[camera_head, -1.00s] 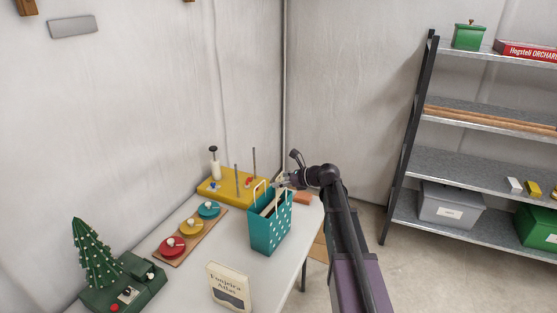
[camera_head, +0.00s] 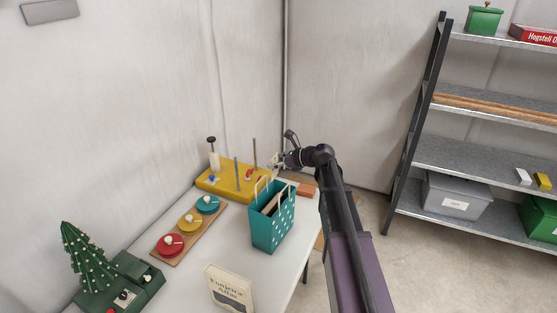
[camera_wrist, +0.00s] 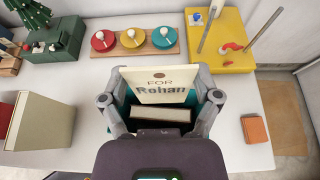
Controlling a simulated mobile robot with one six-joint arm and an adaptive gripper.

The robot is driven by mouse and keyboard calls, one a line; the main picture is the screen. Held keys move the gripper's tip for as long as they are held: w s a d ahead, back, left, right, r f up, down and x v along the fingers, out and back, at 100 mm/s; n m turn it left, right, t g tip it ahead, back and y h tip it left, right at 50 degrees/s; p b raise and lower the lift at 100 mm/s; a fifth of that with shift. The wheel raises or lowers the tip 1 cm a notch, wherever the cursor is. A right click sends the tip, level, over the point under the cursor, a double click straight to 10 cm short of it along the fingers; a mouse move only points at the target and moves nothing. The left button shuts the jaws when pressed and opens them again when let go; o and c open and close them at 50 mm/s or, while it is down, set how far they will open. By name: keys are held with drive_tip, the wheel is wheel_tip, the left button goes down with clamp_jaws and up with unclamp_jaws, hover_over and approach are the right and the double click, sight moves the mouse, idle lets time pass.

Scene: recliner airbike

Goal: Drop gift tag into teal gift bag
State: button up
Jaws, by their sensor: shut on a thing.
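The teal gift bag (camera_head: 270,228) with white dots and pale handles stands upright on the table. A book-like item (camera_wrist: 156,130) shows inside its opening in the wrist view. My gripper (camera_head: 279,160) is above the bag's back right side in the head view. In the wrist view my gripper (camera_wrist: 159,92) is shut on the cream gift tag (camera_wrist: 158,84), which reads "FOR Rohan". The tag appears over the bag's opening there, and the bag's teal wall (camera_wrist: 116,122) is partly hidden by the tag and fingers.
The white table (camera_head: 225,252) also holds a yellow pegged base (camera_head: 225,183), a board with coloured discs (camera_head: 188,232), a small tree on a green box (camera_head: 135,278), a book (camera_head: 229,290) and an orange block (camera_head: 306,190). A shelf unit (camera_head: 470,155) stands right.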

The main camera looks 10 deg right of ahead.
sight(276, 174)
drive_tip(key=shift+d+f, duration=0.15)
drive_tip(key=shift+d, duration=0.1)
drive_tip(key=shift+d+f+b, duration=0.1)
drive_tip(key=shift+f+b, duration=2.8)
drive_tip(key=shift+b, duration=0.1)
drive_tip(key=o, duration=0.5)
drive_tip(key=shift+o, duration=0.2)
